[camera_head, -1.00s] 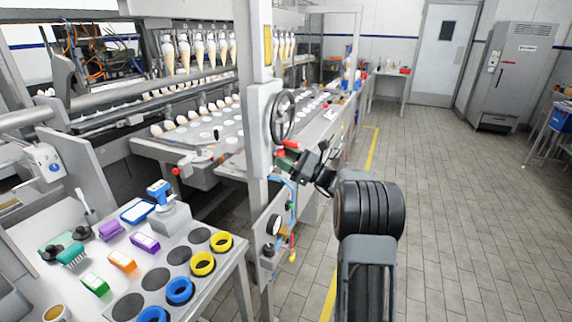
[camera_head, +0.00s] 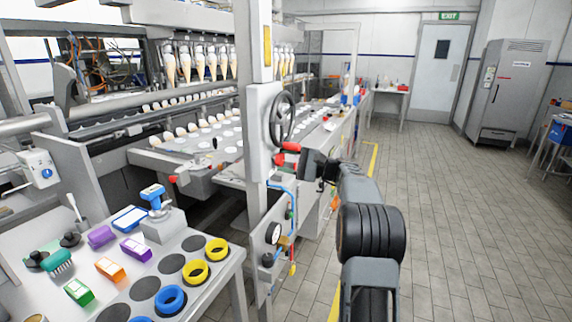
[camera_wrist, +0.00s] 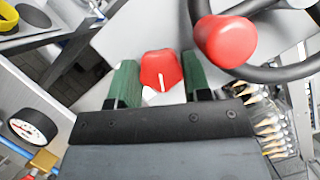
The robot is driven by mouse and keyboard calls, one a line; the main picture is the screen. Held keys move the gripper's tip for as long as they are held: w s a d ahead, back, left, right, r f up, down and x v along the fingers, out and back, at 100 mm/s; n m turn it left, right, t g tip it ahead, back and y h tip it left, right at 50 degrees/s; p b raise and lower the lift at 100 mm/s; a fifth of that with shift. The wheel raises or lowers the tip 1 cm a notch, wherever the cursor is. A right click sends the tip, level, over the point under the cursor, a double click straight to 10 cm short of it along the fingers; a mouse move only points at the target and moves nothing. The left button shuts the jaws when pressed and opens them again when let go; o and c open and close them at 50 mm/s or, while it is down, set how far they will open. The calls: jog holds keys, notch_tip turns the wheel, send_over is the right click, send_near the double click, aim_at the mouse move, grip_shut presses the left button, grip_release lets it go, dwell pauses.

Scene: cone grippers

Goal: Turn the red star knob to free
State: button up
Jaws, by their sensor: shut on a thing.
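The red star knob (camera_wrist: 160,70) with a white pointer line is in the middle of the wrist view, on the pale machine panel. The pointer line runs nearly straight up and down in that view. In the head view my dark gripper (camera_head: 312,164) is at the machine's front post (camera_head: 258,190), just below the handwheel. The fingertips and the knob are too small there to tell their contact.
A handwheel (camera_head: 273,120) with a red handle (camera_wrist: 226,40) is very close to my gripper. A gauge (camera_wrist: 33,129) and blue hoses are below on the post. A table (camera_head: 215,272) with rings and coloured blocks stands at left. The tiled floor (camera_head: 460,220) at right is clear.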

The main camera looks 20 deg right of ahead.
jog(key=shift+n, duration=0.6)
jog(key=o, duration=0.9)
jog(key=shift+c, duration=0.2)
jog(key=shift+d, duration=0.1)
jog(key=v, duration=1.3)
jog(key=shift+s+d, duration=0.15)
jog(key=shift+d, duration=0.2)
jog(key=shift+o, duration=0.2)
jog(key=shift+r+p, duration=0.2)
jog(key=shift+p, duration=0.1)
